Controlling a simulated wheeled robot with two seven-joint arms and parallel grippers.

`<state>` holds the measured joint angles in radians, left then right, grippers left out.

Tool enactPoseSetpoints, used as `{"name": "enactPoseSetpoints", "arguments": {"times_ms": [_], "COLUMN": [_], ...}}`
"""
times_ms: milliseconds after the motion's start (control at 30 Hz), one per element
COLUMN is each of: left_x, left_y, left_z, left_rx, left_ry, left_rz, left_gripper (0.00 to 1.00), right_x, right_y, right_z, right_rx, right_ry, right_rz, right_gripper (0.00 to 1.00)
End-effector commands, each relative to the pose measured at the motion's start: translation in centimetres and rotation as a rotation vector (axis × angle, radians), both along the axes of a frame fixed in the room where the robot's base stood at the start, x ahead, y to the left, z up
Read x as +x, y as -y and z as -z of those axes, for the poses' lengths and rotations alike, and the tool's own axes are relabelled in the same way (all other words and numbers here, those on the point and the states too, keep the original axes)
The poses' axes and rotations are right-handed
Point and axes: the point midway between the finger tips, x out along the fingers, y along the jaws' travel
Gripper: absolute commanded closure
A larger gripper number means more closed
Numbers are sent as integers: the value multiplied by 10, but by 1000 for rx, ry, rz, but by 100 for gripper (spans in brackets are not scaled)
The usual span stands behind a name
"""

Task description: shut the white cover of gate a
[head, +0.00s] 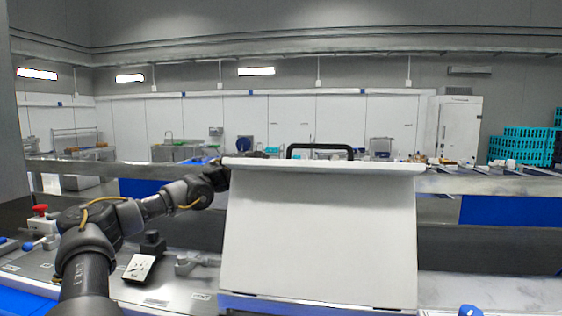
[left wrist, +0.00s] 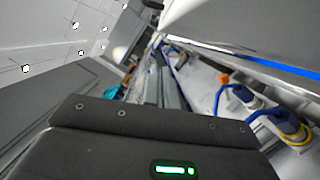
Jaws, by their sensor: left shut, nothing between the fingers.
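The white cover (head: 318,235) stands raised and tilted in the middle of the head view, its broad face toward me and its hinge edge at the bottom. A black handle (head: 320,147) shows above its top lip. My left gripper (head: 248,155) is at the cover's top left corner, partly hidden behind the lip; its fingers are shut and empty. I cannot tell whether it touches the cover. In the left wrist view, my dark gripper housing fills the bottom, and a pale panel edge is at upper right. What lies behind the cover is hidden. My right gripper is not in view.
A steel worktop (head: 180,292) left of the cover carries a grey clamp-like fitting (head: 195,262), a small tilted panel (head: 139,267) and a red knob (head: 40,209). A blue knob (head: 470,311) is at lower right. A metal rail (head: 490,182) runs across behind.

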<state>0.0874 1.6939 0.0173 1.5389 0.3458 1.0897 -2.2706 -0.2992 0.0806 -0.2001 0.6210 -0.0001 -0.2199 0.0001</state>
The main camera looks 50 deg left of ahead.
Motion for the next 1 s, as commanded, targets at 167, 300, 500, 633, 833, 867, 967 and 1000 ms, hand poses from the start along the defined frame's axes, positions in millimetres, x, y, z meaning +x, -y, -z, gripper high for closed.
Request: {"name": "enactPoseSetpoints", "arguments": {"times_ms": [167, 300, 500, 633, 833, 867, 967, 1000], "left_x": [-7, -13, -23, -26, -28, -28, -28, -28], "left_y": [4, 8, 17, 19, 21, 21, 21, 21], "left_z": [-2, -6, -13, -14, -15, -15, -15, -15], "left_rx": [2, 1, 2, 1, -1, -1, 0, -1], "left_ry": [7, 8, 7, 5, 5, 5, 4, 4], "left_rz": [1, -2, -1, -2, -2, -2, -2, -2], "left_gripper": [100, 100, 100, 100, 100, 100, 100, 100], "right_x": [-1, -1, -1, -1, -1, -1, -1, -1], "right_y": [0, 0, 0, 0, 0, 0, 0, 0], "right_z": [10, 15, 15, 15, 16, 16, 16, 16], "right_rx": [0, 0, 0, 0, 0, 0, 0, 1], "right_ry": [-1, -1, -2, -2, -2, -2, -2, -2], "right_rz": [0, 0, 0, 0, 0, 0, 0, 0], "right_gripper": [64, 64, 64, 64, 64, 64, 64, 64]}}
